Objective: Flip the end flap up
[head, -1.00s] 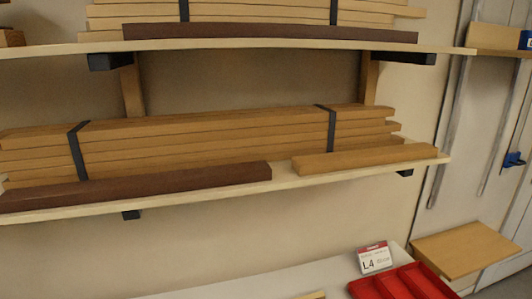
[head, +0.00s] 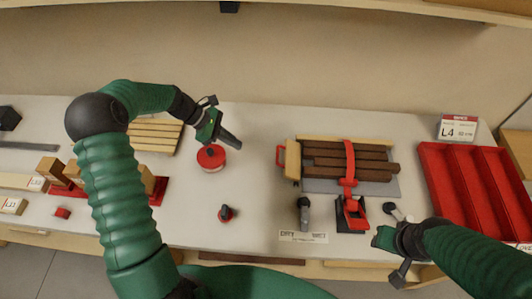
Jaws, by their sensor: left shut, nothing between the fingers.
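A bundle of dark brown slats (head: 335,158) lies on a grey plate (head: 345,187) right of the middle of the bench, with a red strap (head: 350,160) across it. A tan wooden end piece (head: 293,160) with a red handle (head: 280,156) stands at the bundle's left end. It looks like the end flap; its exact tilt is hard to tell from above. My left gripper (head: 230,139) is shut and empty, left of the flap and apart from it, by a red round object. My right gripper (head: 388,255) is low at the front right, near the bench's front edge; its fingers are unclear.
The red round object (head: 211,157) and a small red-and-black knob (head: 226,213) stand left of the bundle. A red-and-black clamp (head: 352,213) and a dark-handled tool (head: 304,212) lie in front. A red divided tray (head: 470,190) is at right. Light slats (head: 155,135) lie at left.

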